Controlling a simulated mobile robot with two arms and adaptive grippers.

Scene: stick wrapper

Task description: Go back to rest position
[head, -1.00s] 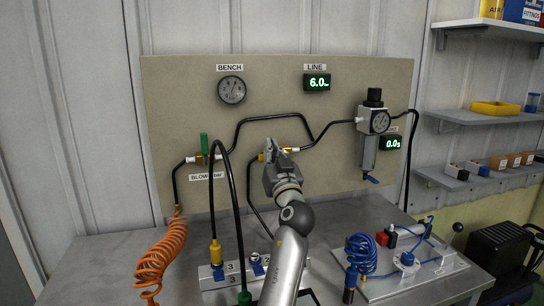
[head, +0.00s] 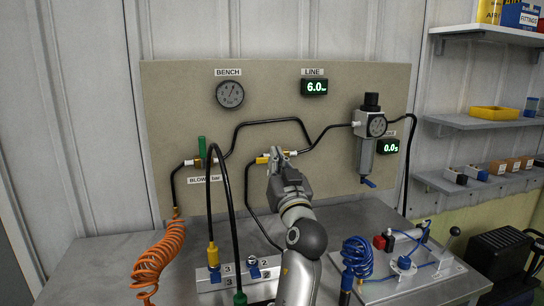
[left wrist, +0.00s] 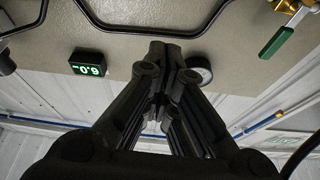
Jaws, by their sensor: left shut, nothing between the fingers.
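My left gripper (head: 277,160) is in the middle of the head view, in front of the beige panel (head: 330,100). Its fingers are shut and empty. Its tips overlap, in the picture, the yellow-handled valve (head: 263,160) on the black tubing; I cannot tell whether they touch. In the left wrist view the closed fingers (left wrist: 168,60) point at the panel, beside the LINE display (left wrist: 88,63) and a round gauge (left wrist: 200,75). A green valve lever (left wrist: 277,43) is at the upper right there. My right gripper is not in view.
A grey bench (head: 110,265) carries a numbered white manifold (head: 215,281), an orange coiled hose (head: 160,262) and a plate with a blue coil (head: 356,256). The regulator (head: 370,123) is right on the panel. Black hoses arch left of my arm.

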